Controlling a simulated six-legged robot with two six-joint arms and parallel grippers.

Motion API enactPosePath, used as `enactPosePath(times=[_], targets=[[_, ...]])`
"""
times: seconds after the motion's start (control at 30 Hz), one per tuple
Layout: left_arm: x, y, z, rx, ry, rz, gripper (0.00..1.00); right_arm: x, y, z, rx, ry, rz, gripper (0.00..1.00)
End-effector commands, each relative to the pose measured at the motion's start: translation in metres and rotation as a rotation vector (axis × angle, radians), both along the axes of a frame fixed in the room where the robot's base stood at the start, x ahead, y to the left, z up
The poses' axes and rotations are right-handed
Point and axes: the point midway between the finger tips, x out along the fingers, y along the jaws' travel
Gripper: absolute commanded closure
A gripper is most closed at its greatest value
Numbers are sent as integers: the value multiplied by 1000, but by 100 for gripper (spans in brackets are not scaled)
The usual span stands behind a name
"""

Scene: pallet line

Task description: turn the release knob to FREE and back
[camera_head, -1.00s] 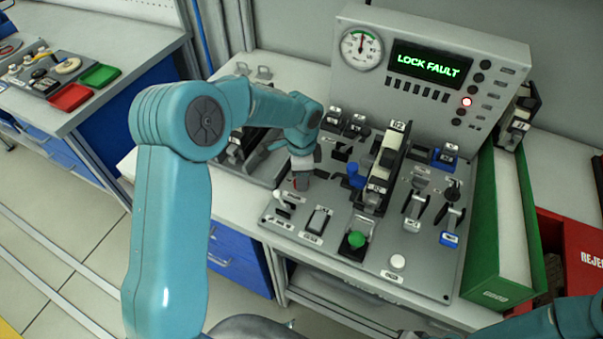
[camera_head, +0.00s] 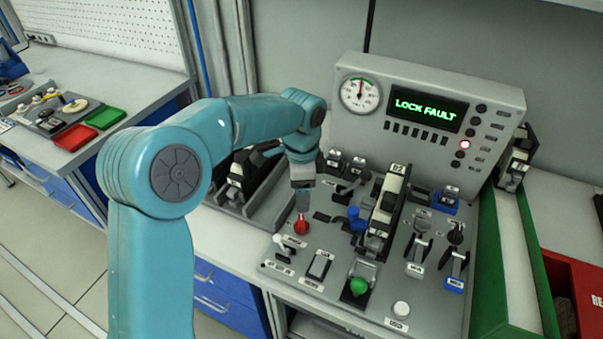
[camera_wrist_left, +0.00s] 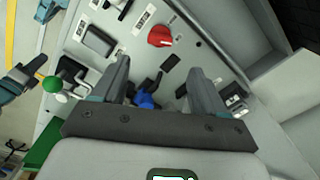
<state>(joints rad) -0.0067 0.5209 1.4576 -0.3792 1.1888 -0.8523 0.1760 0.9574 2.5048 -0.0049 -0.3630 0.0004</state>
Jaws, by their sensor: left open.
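The red knob (camera_head: 301,225) sits on the grey control panel (camera_head: 375,308), near its left side. In the left wrist view the red knob (camera_wrist_left: 160,37) lies just beyond the fingertips, with small labels beside it that I cannot read.
A display (camera_head: 427,109) reads LOCK FAULT, with a lit red lamp (camera_head: 465,145) and a gauge (camera_head: 360,94). A blue knob (camera_head: 356,220), a green button (camera_head: 358,286) and several levers crowd the panel. A green bin (camera_head: 490,270) stands at the right.

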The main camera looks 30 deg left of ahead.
Motion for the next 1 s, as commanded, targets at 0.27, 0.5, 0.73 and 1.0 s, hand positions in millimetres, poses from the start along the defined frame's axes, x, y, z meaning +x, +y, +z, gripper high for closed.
enactPosePath(times=[0.27,0.5,0.73,1.0], targets=[[0,0,49,-1,-3,0,28,0,0,1,0,0,0,100],[0,0,56,-1,-1,0,28,0,0,1,0,0,0,100],[0,0,56,1,-1,0,28,0,0,1,0,0,0,100],[0,0,71,1,-1,0,28,0,0,16,0,0,0,100]])
